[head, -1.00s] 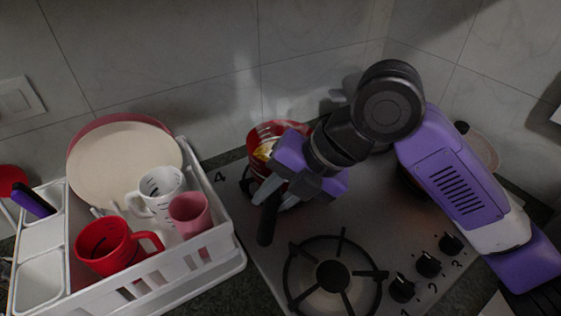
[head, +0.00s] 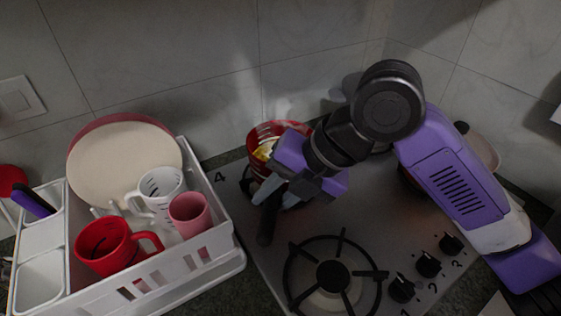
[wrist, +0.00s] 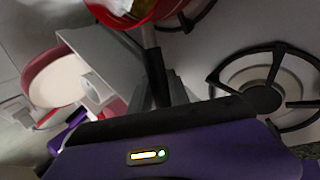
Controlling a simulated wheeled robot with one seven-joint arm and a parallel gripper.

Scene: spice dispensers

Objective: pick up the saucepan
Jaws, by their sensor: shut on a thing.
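The red saucepan (head: 262,133) stands at the back left of the stove, partly hidden behind my gripper in the head view. Something pale and yellow lies inside it. Its dark handle (head: 267,222) points toward the front of the stove. My gripper (head: 270,190) is shut on the handle. In the wrist view the red pan (wrist: 122,10) is at the top edge, and its handle (wrist: 156,75) runs down between the fingers. Whether the pan touches the burner cannot be told.
A white dish rack (head: 190,262) at left holds a plate (head: 125,165), a white mug (head: 160,190), a red mug (head: 103,246) and a pink cup (head: 189,213). A bare burner (head: 333,275) and knobs (head: 428,264) are at the front. A tiled wall is close behind the pan.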

